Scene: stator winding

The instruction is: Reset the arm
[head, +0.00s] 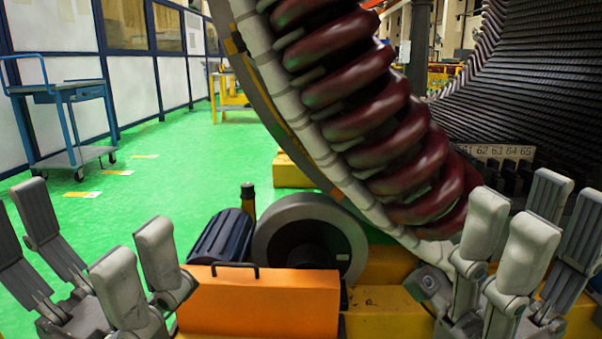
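My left gripper (85,230) is at the lower left of the head view. Its grey fingers point up and stand apart, open, with only green floor behind the gap. My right gripper (537,212) is at the lower right, fingers also up and apart, with nothing seen between them. It stands in front of the lower part of the large stator (400,150), whose dark red coils curve down from the top centre. I cannot tell how far the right fingers are from the stator. Both arms behind the grippers are out of view.
An orange box (260,303) with a handle, a dark motor (222,237) and a grey wheel (310,237) stand low between the grippers. Yellow supports (385,312) lie under the stator. A blue cart (65,110) stands at the left on open green floor.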

